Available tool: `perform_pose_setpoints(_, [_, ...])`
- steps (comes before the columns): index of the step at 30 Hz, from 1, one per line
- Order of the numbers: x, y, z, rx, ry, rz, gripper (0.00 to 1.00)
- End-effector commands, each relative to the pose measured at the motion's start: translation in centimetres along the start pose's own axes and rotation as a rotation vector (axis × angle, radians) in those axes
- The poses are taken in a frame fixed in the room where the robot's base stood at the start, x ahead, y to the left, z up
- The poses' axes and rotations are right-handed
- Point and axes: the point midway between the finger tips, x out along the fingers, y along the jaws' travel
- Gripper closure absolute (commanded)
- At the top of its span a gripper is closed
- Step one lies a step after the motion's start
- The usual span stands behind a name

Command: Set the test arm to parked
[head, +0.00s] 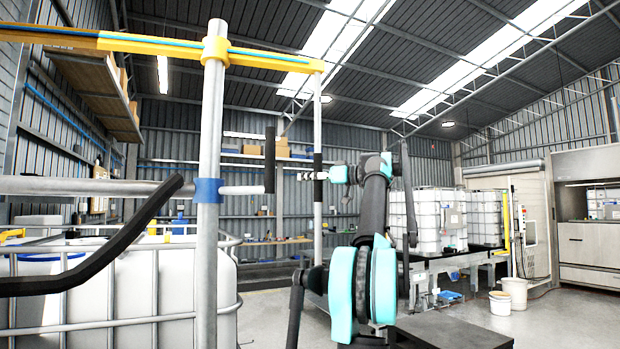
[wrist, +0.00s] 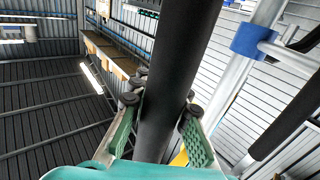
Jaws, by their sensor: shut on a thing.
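The test arm appears to be the yellow beam (head: 265,56), which runs across the upper left from a grey upright post (head: 211,150). A thin pole (head: 318,115) hangs from its right end and carries a black grip sleeve (head: 318,160). My gripper (head: 313,175) is shut around this sleeve. In the wrist view the black sleeve (wrist: 175,70) runs between the two green-padded fingers of my gripper (wrist: 160,108), with a finger on each side. No label or marker showing the arm's position can be read.
A blue collar (head: 208,190) and a horizontal bar with a black vertical handle (head: 269,160) sit on the post, left of my gripper. A black curved bar (head: 90,265) crosses the near left. White caged tanks stand at left (head: 130,300) and right (head: 430,220). Buckets (head: 514,290) stand on the right floor.

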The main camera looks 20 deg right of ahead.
Motion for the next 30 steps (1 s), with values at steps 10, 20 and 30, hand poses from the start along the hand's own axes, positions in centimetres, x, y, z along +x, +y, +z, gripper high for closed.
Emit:
perform_pose_setpoints(10, [2.0, 1.1, 0.0, 0.0, -0.002, -0.009, 1.0])
perform_pose_setpoints(20, [2.1, 1.3, -0.1, 0.0, 0.001, -0.007, 1.0])
perform_pose_setpoints(30, [2.0, 1.3, -0.2, 0.001, 0.002, -0.005, 1.0])
